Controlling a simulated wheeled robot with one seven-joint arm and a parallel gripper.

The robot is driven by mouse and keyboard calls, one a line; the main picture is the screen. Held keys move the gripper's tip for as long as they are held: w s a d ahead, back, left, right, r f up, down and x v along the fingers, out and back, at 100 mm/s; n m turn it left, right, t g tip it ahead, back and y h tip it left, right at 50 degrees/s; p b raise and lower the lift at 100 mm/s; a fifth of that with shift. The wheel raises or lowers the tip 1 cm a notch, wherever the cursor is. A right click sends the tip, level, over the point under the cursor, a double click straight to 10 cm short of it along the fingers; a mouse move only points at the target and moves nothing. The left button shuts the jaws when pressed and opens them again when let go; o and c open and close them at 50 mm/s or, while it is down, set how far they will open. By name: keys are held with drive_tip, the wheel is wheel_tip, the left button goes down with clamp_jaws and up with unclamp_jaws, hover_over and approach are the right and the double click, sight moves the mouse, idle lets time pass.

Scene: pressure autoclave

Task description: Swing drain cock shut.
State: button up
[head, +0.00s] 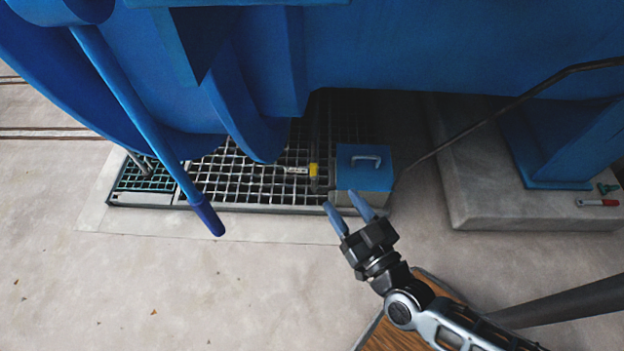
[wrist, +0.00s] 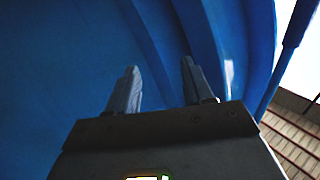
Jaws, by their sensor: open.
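A small yellow piece (head: 313,169), which looks like the drain cock's handle, shows above the floor grating beside a blue box. A pale tag or plate (head: 296,170) lies just left of it. The piece is too small to tell its exact angle, and the pipe behind it is in shadow. My gripper (head: 343,203) is open and empty, in front of the blue box and below right of the yellow piece in the head view, apart from it. In the wrist view my two fingers (wrist: 158,72) stand apart against blue vessel surfaces; the cock is not visible there.
The blue box (head: 364,172) with a pale handle stands at the grating's (head: 250,190) right end. A blue lever (head: 150,130) slants down at left. The large blue vessel (head: 420,45) overhangs the grating. A concrete plinth (head: 510,200) stands right. The front-left floor is clear.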

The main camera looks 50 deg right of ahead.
sight(313, 170)
drive_tip(key=w+d+f+m+g+h+b, duration=0.4)
drive_tip(key=w+f+b, duration=0.35)
drive_tip(key=f, duration=0.45)
drive_tip(key=w+d+f+m+g+h+b, duration=0.25)
drive_tip(key=w+d+f+b, duration=0.3)
drive_tip(key=w+f, duration=0.5)
drive_tip(key=shift+n+h, duration=0.35)
drive_tip(key=shift+h, duration=0.2)
drive_tip(key=shift+s+d+f+b+x, duration=0.15)
drive_tip(key=shift+b+x, duration=0.4)
drive_tip(key=shift+x, duration=0.6)
drive_tip(key=shift+s+d+f+b+x, duration=0.15)
drive_tip(key=shift+b+x, duration=0.4)
drive_tip(key=shift+x, duration=0.6)
drive_tip(key=shift+s+d+f+b+x, duration=0.15)
drive_tip(key=shift+b+x, duration=0.4)
drive_tip(key=shift+x, duration=0.6)
drive_tip(key=shift+a, duration=0.15)
drive_tip(key=shift+c, duration=0.5)
clamp_jaws()
